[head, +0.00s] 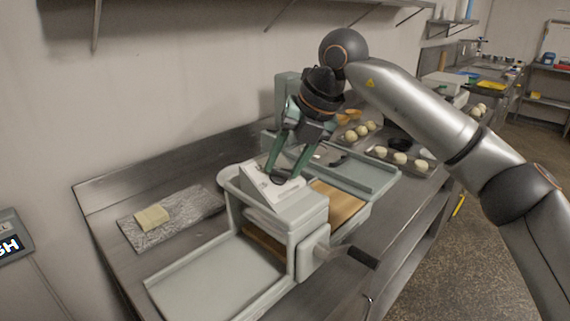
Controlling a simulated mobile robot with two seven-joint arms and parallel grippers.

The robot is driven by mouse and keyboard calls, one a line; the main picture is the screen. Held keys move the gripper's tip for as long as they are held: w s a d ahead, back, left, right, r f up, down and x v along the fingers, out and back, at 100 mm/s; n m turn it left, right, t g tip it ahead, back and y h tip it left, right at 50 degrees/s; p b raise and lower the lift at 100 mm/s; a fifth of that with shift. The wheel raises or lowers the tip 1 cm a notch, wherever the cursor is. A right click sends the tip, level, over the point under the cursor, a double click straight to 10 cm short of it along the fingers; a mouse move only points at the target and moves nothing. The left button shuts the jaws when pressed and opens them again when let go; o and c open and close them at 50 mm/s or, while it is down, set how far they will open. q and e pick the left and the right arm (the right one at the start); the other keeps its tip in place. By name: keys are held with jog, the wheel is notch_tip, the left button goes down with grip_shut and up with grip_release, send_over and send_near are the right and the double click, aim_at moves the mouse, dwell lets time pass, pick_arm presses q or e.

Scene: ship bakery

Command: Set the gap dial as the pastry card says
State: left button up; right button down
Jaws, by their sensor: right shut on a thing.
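A pale grey dough sheeter (309,203) stands on the steel bench, with a white sloped panel (256,173) on its top. My right gripper (283,179) reaches down to this panel from above. Its green fingers are shut on a small dark part there, which I take for the gap dial (280,180). The fingers cover much of the dial, and its mark and setting are too small to read. I cannot make out a pastry card. My left gripper is not in view.
A crank handle (349,254) sticks out at the sheeter's front right. A yellowish block (151,217) lies on a grey slab (189,206) at the left. Trays with dough balls (400,158) stand behind. A wall display (10,245) is cut off at the left edge.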

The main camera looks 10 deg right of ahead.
jog(key=shift+m, duration=1.3)
jog(key=shift+d+b, duration=0.1)
jog(key=shift+b, duration=0.2)
jog(key=shift+c, duration=1.8)
grip_release()
jog(key=shift+r, duration=0.1)
jog(key=v, duration=1.2)
jog(key=shift+s+d+p, duration=0.2)
jog(key=shift+d+p, duration=0.05)
jog(key=shift+p, duration=0.05)
